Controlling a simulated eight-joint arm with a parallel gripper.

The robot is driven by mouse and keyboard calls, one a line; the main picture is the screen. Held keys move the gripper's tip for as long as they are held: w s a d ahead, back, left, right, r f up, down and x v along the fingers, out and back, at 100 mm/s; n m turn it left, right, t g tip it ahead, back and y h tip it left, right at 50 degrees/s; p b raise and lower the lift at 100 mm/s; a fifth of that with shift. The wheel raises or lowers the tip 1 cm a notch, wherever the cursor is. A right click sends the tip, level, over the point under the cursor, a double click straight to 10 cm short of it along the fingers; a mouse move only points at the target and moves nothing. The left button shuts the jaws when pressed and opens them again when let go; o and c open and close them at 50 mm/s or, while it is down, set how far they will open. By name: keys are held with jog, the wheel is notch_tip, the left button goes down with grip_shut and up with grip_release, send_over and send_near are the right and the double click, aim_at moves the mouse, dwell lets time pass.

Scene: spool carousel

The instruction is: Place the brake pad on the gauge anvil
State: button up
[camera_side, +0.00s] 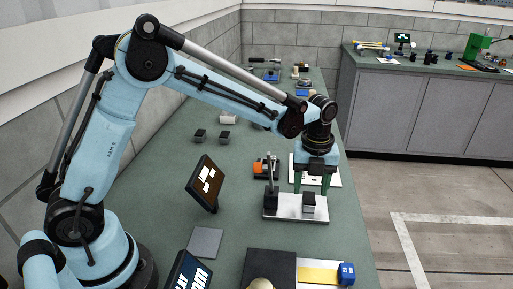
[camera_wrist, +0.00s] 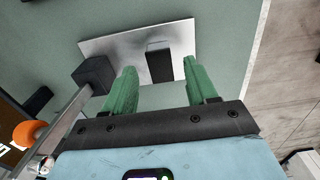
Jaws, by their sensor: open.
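The gauge (camera_side: 284,207) is a pale metal base plate with a dark upright post (camera_side: 271,178) at its left. The plate also shows in the wrist view (camera_wrist: 128,42). A small dark-topped block, seemingly the brake pad (camera_side: 308,203), sits upright on the right part of the plate, apart from the post; it also shows in the wrist view (camera_wrist: 159,65). The anvil under it cannot be made out. My gripper (camera_side: 312,188) points down over it, green fingers open, with a gap on each side of the pad in the wrist view (camera_wrist: 160,76).
Two similar dark blocks (camera_side: 199,135) (camera_side: 225,137) stand farther back on the green bench. A tilted screen (camera_side: 206,183) and grey square (camera_side: 205,242) lie left. A blue block (camera_side: 346,274) is at front right.

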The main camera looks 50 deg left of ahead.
aim_at(309, 196)
notch_tip(309, 196, up, 8)
jog(key=s+a+n+t, duration=0.3)
jog(key=s+n, duration=0.5)
jog(key=n, duration=0.5)
jog(key=s+a+r+n+t, duration=0.1)
jog(key=s+a+n+t, duration=0.3)
jog(key=s+n, duration=0.4)
jog(key=n, duration=0.6)
jog(key=shift+a, duration=0.2)
jog(key=shift+c, duration=0.4)
